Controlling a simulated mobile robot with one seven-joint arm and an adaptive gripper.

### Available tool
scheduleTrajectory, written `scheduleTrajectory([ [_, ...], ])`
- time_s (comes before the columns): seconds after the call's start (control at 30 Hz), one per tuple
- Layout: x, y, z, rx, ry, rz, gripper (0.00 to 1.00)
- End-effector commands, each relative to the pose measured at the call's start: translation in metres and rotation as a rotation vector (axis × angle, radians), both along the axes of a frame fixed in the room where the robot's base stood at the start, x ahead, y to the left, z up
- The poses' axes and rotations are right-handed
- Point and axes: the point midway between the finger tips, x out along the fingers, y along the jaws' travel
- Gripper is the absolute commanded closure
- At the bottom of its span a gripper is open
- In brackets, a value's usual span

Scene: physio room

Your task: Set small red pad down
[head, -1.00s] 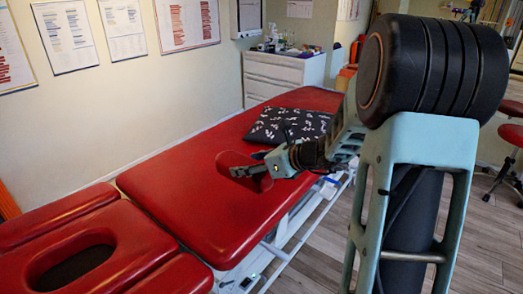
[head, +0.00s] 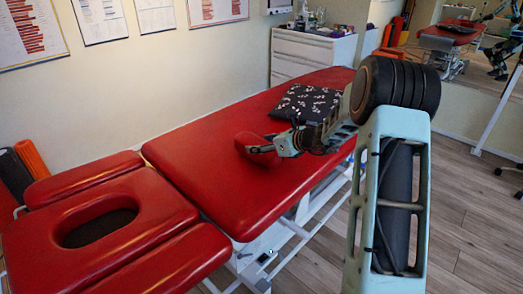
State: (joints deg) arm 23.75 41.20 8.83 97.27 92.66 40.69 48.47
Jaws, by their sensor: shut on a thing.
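The small red pad (head: 248,139) is in my gripper (head: 260,150), over the middle of the red treatment table (head: 205,180). My gripper is shut on the pad, which shows around the fingers. The pad's red blends with the table top, so I cannot tell whether it touches the surface. My arm reaches in from the right, across the table's near long edge.
A black patterned cushion (head: 308,102) lies on the table just behind my gripper. The face-hole headrest (head: 110,230) is at the near left. A white drawer cabinet (head: 312,55) stands behind. The table's middle, left of my gripper, is clear.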

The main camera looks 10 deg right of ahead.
Motion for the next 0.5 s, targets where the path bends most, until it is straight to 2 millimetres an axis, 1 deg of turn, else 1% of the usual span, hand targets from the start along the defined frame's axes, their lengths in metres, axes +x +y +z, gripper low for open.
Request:
scheduleTrajectory([
  [0.03,-0.001,0.000,-0.012,0.002,0.003,-0.001,0.69],
  [0.1,0.000,0.000,-0.018,0.001,0.001,0.000,0.69],
  [0.33,0.000,0.000,-0.017,0.000,-0.001,0.000,0.69],
  [0.47,-0.001,0.000,-0.022,0.000,0.000,0.000,0.69],
  [0.5,-0.001,0.000,-0.023,-0.001,0.001,0.000,0.40],
])
